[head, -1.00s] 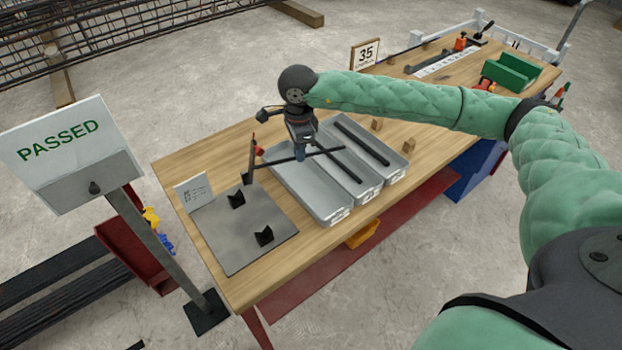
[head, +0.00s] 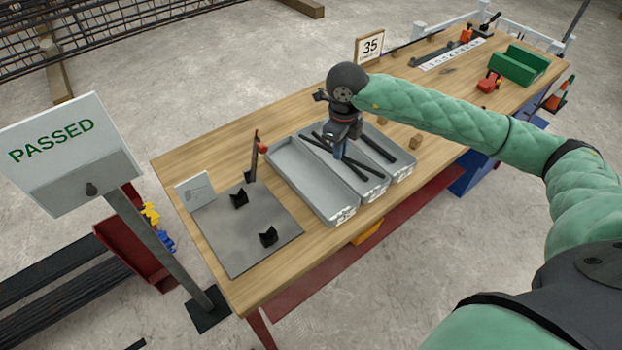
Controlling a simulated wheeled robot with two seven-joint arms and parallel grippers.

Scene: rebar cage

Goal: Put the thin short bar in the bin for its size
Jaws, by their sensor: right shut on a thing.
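My right gripper (head: 339,154) is over the middle bin, shut on a thin dark bar (head: 315,143). The bar slants from upper left to lower right across the middle bin and looks just above it; whether it touches the bin cannot be told. Three grey metal bins stand side by side: the left bin (head: 309,178) is empty, the middle bin (head: 368,196) has another dark bar in it, partly hidden by the gripper, and the right bin (head: 403,174) holds a dark bar (head: 378,149). My left gripper is not in view.
A grey plate (head: 245,240) with two black V-blocks (head: 268,237) lies left of the bins. A dark upright post with a red part (head: 262,148) stands behind it. Small wooden blocks (head: 416,142) sit to the right.

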